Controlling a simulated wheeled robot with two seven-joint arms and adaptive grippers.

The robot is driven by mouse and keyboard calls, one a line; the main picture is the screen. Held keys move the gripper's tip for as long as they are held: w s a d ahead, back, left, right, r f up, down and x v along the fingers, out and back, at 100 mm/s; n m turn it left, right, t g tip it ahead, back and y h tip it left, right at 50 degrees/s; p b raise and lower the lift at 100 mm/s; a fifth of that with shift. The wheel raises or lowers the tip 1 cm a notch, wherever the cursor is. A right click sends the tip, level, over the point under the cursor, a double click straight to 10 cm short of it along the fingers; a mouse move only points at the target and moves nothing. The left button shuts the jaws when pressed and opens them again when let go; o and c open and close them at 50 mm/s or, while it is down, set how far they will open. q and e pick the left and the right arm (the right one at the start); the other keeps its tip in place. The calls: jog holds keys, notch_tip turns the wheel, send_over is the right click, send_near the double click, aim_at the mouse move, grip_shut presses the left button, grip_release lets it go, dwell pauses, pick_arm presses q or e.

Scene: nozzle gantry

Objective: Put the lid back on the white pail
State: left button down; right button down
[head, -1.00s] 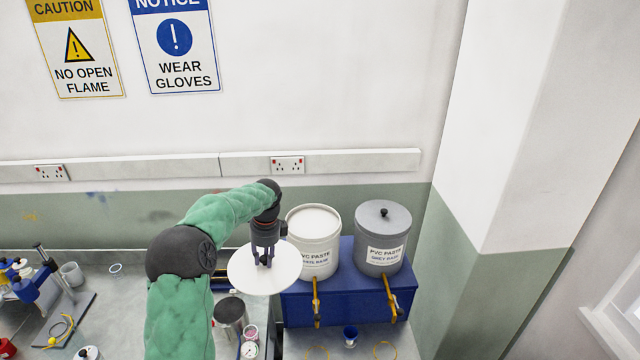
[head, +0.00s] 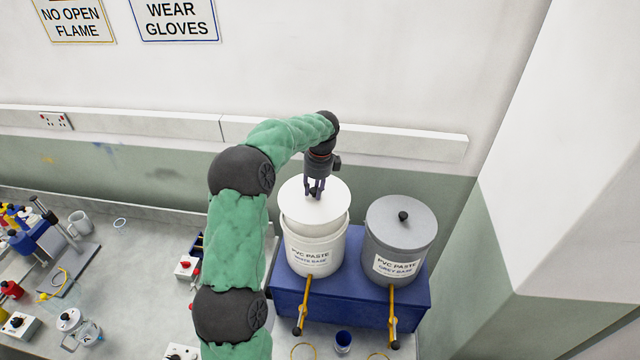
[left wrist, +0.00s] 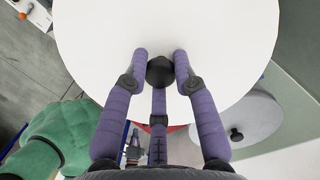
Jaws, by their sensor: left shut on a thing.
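The white pail (head: 314,255), labelled PVC PASTE, stands on a blue stand. Its round white lid (head: 322,210) is over the pail's mouth, set a little toward the back, and covers most of the opening. I cannot tell whether the lid touches the rim. My left gripper (head: 314,193) is above the lid and shut on its dark knob. In the left wrist view the purple fingers close around the knob (left wrist: 160,71), and the lid (left wrist: 220,40) fills much of the picture and hides the pail. My right gripper is not in view.
A grey pail (head: 398,240) with its own lid and knob stands close on the right. The blue stand (head: 410,300) has yellow-handled taps (head: 303,305) at its front. The wall is close behind.

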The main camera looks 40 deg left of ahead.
aim_at(315, 202)
pick_arm(q)
jog(key=shift+f+b, duration=0.4)
jog(key=shift+f, duration=0.15)
notch_tip(315, 202, down, 3)
jog(key=shift+r+b, duration=0.1)
jog(key=shift+b, duration=1.05)
jog(key=shift+f+b, duration=0.4)
jog(key=shift+f, duration=0.7)
jog(key=shift+p, duration=0.3)
jog(key=shift+f, duration=0.1)
dwell(0.5)
jog(key=c, duration=0.9)
grip_release()
jog(key=shift+o, duration=0.2)
